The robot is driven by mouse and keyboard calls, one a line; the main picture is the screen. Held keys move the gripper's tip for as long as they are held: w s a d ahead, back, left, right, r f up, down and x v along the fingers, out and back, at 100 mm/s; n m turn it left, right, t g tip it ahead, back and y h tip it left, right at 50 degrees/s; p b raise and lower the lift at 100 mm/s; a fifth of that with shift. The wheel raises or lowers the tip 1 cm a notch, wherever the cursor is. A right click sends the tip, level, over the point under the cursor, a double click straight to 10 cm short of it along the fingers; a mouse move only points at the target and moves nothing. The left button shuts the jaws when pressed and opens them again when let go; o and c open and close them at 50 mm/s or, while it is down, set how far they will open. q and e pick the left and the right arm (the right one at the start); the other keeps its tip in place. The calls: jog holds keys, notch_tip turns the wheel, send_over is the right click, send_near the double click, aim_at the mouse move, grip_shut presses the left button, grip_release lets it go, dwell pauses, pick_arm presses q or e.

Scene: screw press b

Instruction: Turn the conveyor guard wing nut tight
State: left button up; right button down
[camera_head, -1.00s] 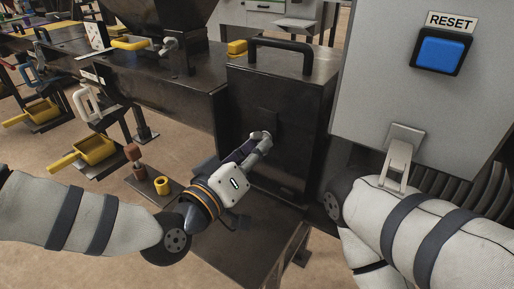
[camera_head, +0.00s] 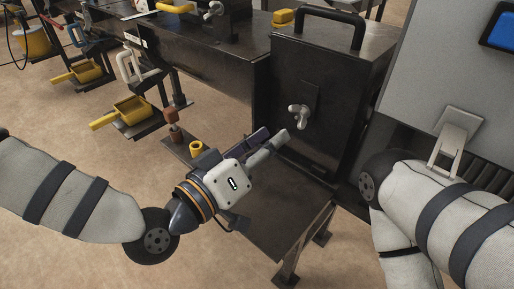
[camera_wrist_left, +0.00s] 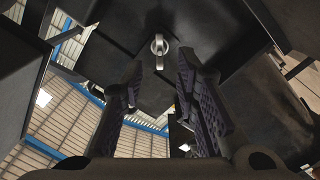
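The light metal wing nut (camera_head: 299,117) sits on a dark plate on the front face of the black conveyor guard box (camera_head: 345,62). In the left wrist view the wing nut (camera_wrist_left: 159,45) shows beyond the fingertips, with its wings roughly upright. My left gripper (camera_head: 268,144) is below and left of the wing nut in the head view, apart from it. Its two ridged fingers (camera_wrist_left: 162,72) stand apart in the wrist view, with nothing between them. My right arm (camera_head: 440,215) shows at the right; its gripper is outside the view.
A black handle (camera_head: 332,14) tops the guard box. A grey cabinet with a blue button (camera_head: 512,28) and a latch (camera_head: 457,135) stands at the right. A dark low shelf (camera_head: 268,228) lies below the gripper.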

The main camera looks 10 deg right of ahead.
pick_arm(q)
jog(key=v, duration=0.4)
jog(key=shift+s+a, duration=0.15)
jog(key=shift+s, duration=0.05)
dwell(0.3)
